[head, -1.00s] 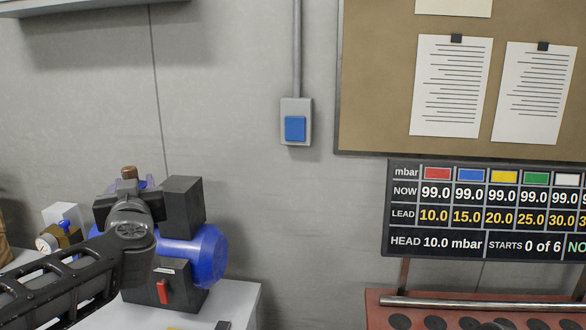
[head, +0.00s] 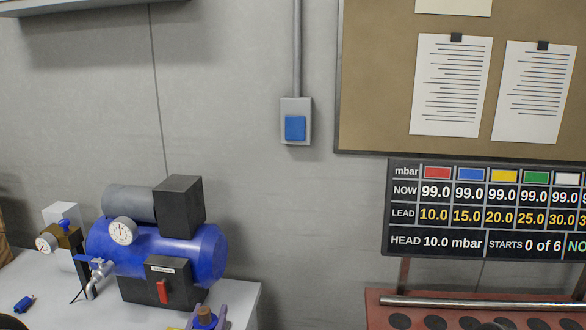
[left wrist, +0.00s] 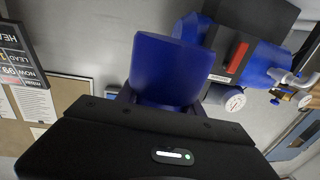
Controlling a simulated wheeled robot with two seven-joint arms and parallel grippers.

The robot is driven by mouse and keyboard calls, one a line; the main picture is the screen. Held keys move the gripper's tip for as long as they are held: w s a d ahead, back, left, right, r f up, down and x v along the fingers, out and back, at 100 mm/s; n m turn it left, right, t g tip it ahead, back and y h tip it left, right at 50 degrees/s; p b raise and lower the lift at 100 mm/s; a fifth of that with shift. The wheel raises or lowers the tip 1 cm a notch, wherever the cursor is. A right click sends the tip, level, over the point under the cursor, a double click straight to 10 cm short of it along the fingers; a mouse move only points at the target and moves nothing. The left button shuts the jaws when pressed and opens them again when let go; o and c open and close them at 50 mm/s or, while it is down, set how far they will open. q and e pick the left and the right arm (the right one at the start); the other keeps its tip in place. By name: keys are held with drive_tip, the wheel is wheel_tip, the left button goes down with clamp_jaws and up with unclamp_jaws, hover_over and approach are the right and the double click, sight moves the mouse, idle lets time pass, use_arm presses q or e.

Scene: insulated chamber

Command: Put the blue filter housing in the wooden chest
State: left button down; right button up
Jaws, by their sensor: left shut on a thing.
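In the left wrist view the housing (left wrist: 167,70) is a large blue body standing out beyond the dark gripper body. I cannot make out the wooden chest in either view. My right gripper is not in view.
A blue compressor (head: 150,252) with a gauge and tap stands on the grey bench (head: 245,300) at left. A small blue item (head: 24,304) lies on the bench at far left. A reddish rack (head: 480,308) with black discs is at bottom right, under the display board (head: 480,210).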

use_arm(q)
drive_tip(key=f, duration=0.2)
drive_tip(key=shift+s+a+f, duration=0.2)
drive_tip(key=shift+f, duration=0.2)
drive_tip(key=shift+a+f, duration=0.15)
drive_tip(key=shift+a, duration=0.1)
idle(1.4)
drive_tip(key=s+d+f+m+g+h, duration=0.1)
drive_tip(key=s+d+m+g+h, duration=0.3)
drive_tip(key=d, duration=0.5)
drive_tip(key=s+d+f+m+g+h, duration=0.1)
drive_tip(key=s+d+m+g+h, duration=0.3)
drive_tip(key=d+m+h, duration=0.4)
drive_tip(key=d+g+h, duration=0.1)
drive_tip(key=h, duration=0.2)
drive_tip(key=shift+s+f+g+h, duration=0.3)
drive_tip(key=shift+f+g, duration=0.1)
drive_tip(key=shift+d, duration=0.1)
wheel_tip(320, 180, up, 10)
drive_tip(key=w+d+n+t+y, duration=0.1)
drive_tip(key=w+n+t+y, duration=0.1)
drive_tip(key=n+t+y, duration=0.7)
drive_tip(key=shift+d+n+t+y, duration=0.4)
drive_tip(key=shift+n+y, duration=1.2)
drive_tip(key=shift+y, duration=1.9)
